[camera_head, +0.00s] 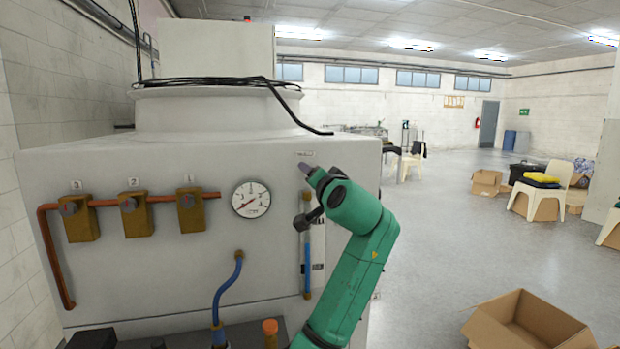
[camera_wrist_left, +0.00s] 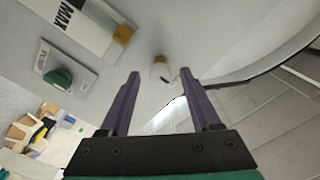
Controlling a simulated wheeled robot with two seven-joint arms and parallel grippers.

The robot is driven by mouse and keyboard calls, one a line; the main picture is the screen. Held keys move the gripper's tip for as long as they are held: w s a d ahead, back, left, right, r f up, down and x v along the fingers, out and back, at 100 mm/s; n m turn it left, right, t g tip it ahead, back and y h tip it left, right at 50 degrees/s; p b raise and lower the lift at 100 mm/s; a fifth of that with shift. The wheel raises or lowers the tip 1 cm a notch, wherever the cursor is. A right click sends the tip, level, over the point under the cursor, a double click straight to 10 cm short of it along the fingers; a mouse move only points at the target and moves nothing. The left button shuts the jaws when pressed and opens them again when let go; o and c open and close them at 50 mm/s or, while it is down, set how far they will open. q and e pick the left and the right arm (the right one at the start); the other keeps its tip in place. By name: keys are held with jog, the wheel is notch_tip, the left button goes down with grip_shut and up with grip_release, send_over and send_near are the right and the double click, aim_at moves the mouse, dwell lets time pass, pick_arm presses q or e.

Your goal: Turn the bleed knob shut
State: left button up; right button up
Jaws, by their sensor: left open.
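My left gripper (camera_head: 305,168) is raised at the right part of the washer's front (camera_head: 140,270). In the left wrist view, its two purple fingers (camera_wrist_left: 155,100) are apart with nothing between them. A green knob (camera_wrist_left: 60,79) sits on a small labelled plate (camera_wrist_left: 85,66), left of the fingers. A small pale and brass fitting (camera_wrist_left: 160,70) shows beyond the gap between the fingertips. I cannot tell for certain which is the bleed knob. In the head view the green knob cannot be made out. My right gripper is out of view.
A MAX label (camera_wrist_left: 68,12) is near a brass fitting (camera_wrist_left: 122,35). A blue sight tube (camera_head: 307,255) runs below my gripper. A pressure gauge (camera_head: 251,200) and several brass valves (camera_head: 136,214) are to the left. An open cardboard box (camera_head: 530,325) stands on the floor at right.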

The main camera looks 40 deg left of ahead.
pick_arm(q)
jog(key=b+v, duration=0.2)
jog(key=v, duration=0.9)
jog(key=shift+d, duration=0.2)
